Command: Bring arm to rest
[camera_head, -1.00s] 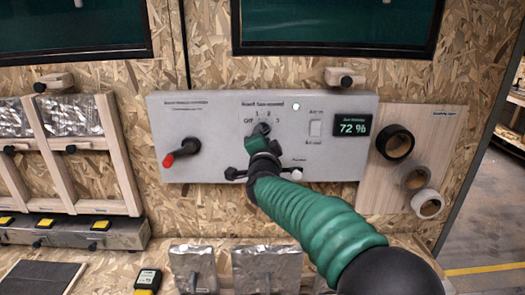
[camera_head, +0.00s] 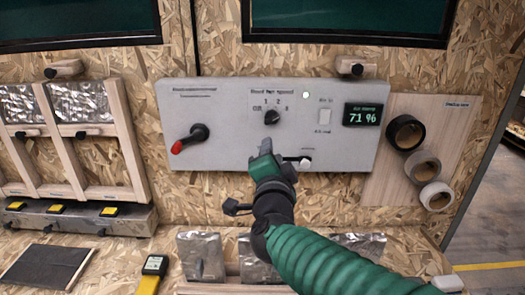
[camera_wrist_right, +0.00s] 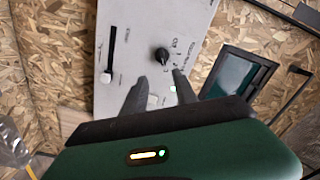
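My right arm (camera_head: 330,262) comes in from the lower right of the head view. Its green gripper (camera_head: 264,148) is in front of the grey control panel (camera_head: 225,150), just below the black rotary knob (camera_head: 271,117). In the right wrist view the two dark fingertips (camera_wrist_right: 160,85) stand apart with nothing between them, so the gripper is open. The knob (camera_wrist_right: 162,55) shows beyond the fingertips, clear of them. My left gripper is in neither view.
The panel has a red-tipped lever (camera_head: 190,138), a slider (camera_head: 305,163) partly beside my gripper, and a display (camera_head: 362,115) reading 71 %. Tape rolls (camera_head: 405,132) hang at right. A yellow device (camera_head: 152,272) and foil-covered blocks (camera_head: 200,256) are below.

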